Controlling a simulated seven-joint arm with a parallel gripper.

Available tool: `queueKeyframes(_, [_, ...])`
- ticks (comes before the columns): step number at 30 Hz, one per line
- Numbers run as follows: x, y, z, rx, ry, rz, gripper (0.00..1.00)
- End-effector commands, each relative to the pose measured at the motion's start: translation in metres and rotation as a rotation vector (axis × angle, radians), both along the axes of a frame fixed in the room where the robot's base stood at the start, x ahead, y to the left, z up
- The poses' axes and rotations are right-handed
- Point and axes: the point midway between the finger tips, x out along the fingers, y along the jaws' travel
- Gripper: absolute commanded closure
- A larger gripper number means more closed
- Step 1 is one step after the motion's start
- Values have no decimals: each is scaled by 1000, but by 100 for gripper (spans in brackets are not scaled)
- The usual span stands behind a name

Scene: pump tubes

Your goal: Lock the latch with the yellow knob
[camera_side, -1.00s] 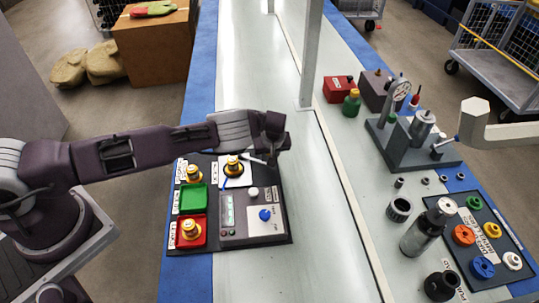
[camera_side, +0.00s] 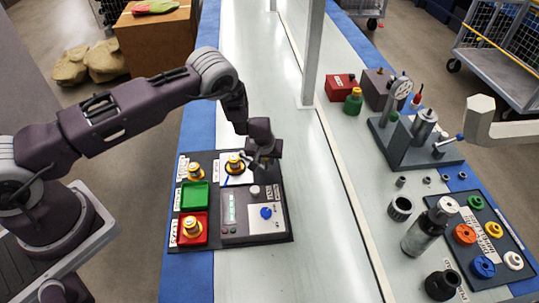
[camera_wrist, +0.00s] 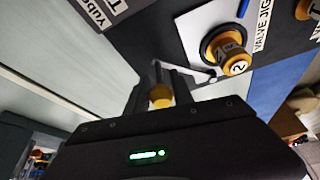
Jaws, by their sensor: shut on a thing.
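The yellow knob (camera_wrist: 160,96) shows in the wrist view between my gripper's fingers (camera_wrist: 165,85), which are shut on it. A thin light latch arm (camera_wrist: 200,77) reaches from near the fingers toward the valve jig. A yellow tube end marked "2" (camera_wrist: 234,62) stands in the black ring on the white valve jig plate (camera_wrist: 203,22). In the side view my gripper (camera_side: 262,162) is low at the right of the jig's yellow tube (camera_side: 234,164), and it hides the knob there.
The dark panel (camera_side: 282,195) holds a green tray (camera_side: 195,183), a red tray (camera_side: 205,218) with a yellow part, and a grey control box (camera_side: 237,228) with a blue knob (camera_side: 266,212). The pale bench strip (camera_side: 320,250) to the right is clear.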

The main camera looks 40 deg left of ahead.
Motion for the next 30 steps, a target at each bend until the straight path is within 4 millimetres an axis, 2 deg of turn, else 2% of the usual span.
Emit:
queueKeyframes(16, [-54,18,0,0,-2,-488,100])
queueKeyframes(30, [-77,34,-2,0,1,-734,100])
